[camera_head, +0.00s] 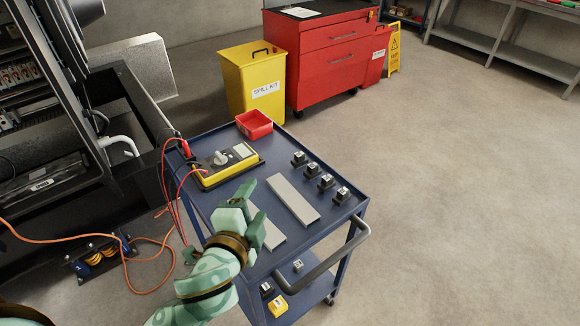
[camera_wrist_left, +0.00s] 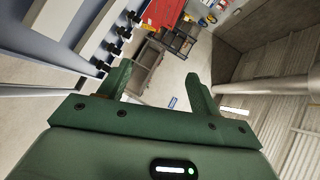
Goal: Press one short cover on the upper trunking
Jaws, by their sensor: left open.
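Two flat grey strips, which look like the covers, lie on the top of the blue cart. One grey strip (camera_head: 293,200) lies in full view. The other grey strip (camera_head: 268,232) is partly hidden behind my left gripper (camera_head: 256,210). My left gripper is above the cart's near left part, open, with nothing seen between its fingers. In the left wrist view the open fingers (camera_wrist_left: 160,85) have only distant floor and furniture between them. I cannot make out the upper trunking in either view. My right gripper is not in view.
The blue cart (camera_head: 222,190) also carries a yellow meter (camera_head: 226,165) with red leads, a red bin (camera_head: 254,124) and several small black blocks (camera_head: 327,181). The open genset (camera_head: 60,130) stands left. A yellow spill-kit bin (camera_head: 255,85) and red cabinet (camera_head: 330,55) stand behind. Floor on the right is clear.

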